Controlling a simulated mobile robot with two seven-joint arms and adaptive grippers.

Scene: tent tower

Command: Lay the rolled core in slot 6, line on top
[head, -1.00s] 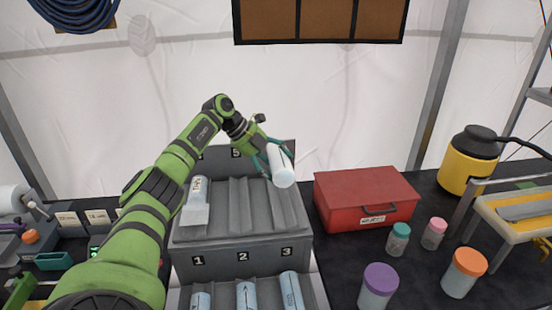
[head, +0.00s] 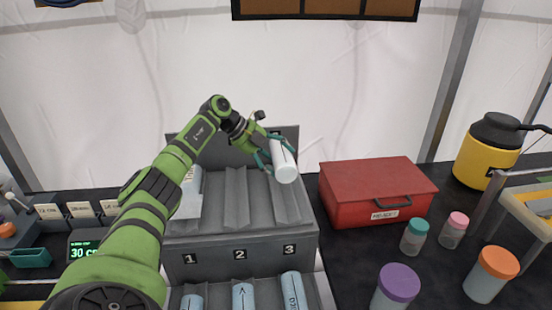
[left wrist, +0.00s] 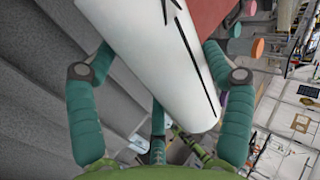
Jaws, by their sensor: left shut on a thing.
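My left gripper (head: 268,150) is shut on a white rolled core (head: 284,162), holding it tilted above the right groove of the rack's upper tier (head: 285,201). In the left wrist view, the core (left wrist: 150,60) lies between the teal fingers, and a black line runs along its visible side. The line does not show clearly in the head view. The slot 6 label is hidden behind the core and gripper. My right gripper is not in view.
Another core (head: 190,192) lies in the upper tier's left groove, partly behind my arm; the middle groove is empty. Cores lie in the lower slots, labelled 1, 2 and 3. A red box (head: 375,190) and lidded jars (head: 397,285) stand right of the rack.

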